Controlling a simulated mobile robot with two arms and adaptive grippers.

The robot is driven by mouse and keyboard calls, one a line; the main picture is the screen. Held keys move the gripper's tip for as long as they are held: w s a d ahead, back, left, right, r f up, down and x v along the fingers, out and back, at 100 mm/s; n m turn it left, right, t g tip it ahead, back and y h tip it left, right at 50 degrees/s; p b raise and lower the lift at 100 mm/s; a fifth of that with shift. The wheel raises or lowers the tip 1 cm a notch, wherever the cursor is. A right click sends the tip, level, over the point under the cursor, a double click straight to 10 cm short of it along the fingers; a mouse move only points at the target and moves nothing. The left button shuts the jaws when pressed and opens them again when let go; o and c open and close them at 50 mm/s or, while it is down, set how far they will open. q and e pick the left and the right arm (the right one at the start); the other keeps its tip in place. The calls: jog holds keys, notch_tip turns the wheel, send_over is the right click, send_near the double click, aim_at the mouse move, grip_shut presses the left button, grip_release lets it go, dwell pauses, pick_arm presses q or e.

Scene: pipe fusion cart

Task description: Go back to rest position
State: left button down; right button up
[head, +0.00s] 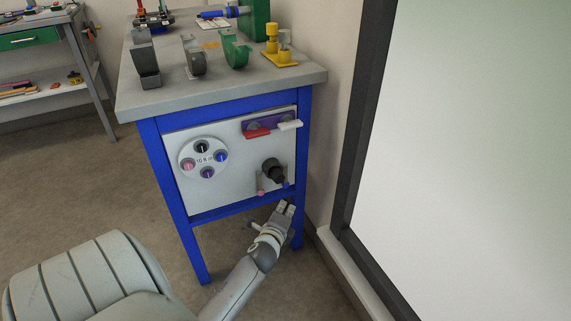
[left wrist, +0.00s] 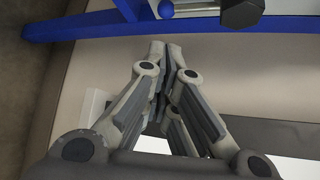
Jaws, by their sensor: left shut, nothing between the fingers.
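My left gripper (head: 286,208) is low in front of the blue cart (head: 245,208), near its right front leg. In the left wrist view the fingers of my left gripper (left wrist: 166,46) meet at the tips with nothing between them. They point toward the cart's blue lower bar (left wrist: 100,24). Whether they touch the cart I cannot tell. My right gripper is not in view.
The cart's front panel carries a round dial plate (head: 203,157), a black knob (head: 273,170) and a red handle (head: 257,133). Its grey top (head: 190,95) holds several fixtures. A wall and dark-framed panel (head: 362,120) stand close on the right. Floor (head: 90,190) is clear on the left.

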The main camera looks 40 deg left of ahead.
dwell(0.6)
